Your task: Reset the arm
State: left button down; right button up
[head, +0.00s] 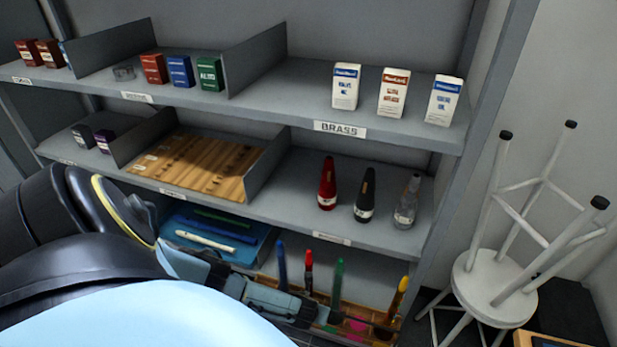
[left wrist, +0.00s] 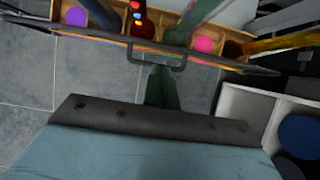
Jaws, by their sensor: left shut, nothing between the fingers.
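My left arm comes in from the left in the head view and reaches across the front of the shelf unit. My left gripper (head: 308,312) is low, in front of the wooden divided tray on the bottom level. In the left wrist view the gripper (left wrist: 162,75) is shut and empty. Its fingertips are close to the dark handle (left wrist: 135,48) on the tray's front edge; I cannot tell whether they touch. My right gripper is not in view.
The wooden tray (head: 349,318) holds several upright coloured tubes. The grey shelf (head: 290,95) above carries small boxes, with bottles (head: 327,185) one level down. An upturned white stool (head: 495,285) stands right. Grey tiled floor (left wrist: 40,75) shows below.

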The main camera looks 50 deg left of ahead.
pick_arm(q)
jog(key=shift+w+a+r, duration=0.15)
jog(key=shift+w+r, duration=0.1)
jog(key=shift+r, duration=0.3)
jog(key=shift+w+a+r, duration=0.1)
jog(key=shift+w+r, duration=0.1)
jog(key=shift+r, duration=0.35)
jog(key=s+d+f+n+g+h+b, duration=0.1)
jog(key=s+d+f+n+b, duration=0.3)
jog(key=s+f+n, duration=0.4)
jog(key=s+d+f+n+g+h+b, duration=0.1)
jog(key=s+d+f+n+b, duration=0.35)
jog(key=s+f+n, duration=0.4)
jog(key=s+d+f+n+g+b, duration=0.1)
jog(key=s+d+f+n+b, duration=0.1)
jog(key=s+f+n, duration=0.3)
jog(key=s+d+f+n+b, duration=0.2)
jog(key=s+f+n, duration=0.3)
jog(key=s, duration=0.6)
jog(key=shift+s+f+n+g+h+b, duration=0.2)
jog(key=shift+n+g+h+b, duration=0.3)
jog(key=shift+b, duration=0.3)
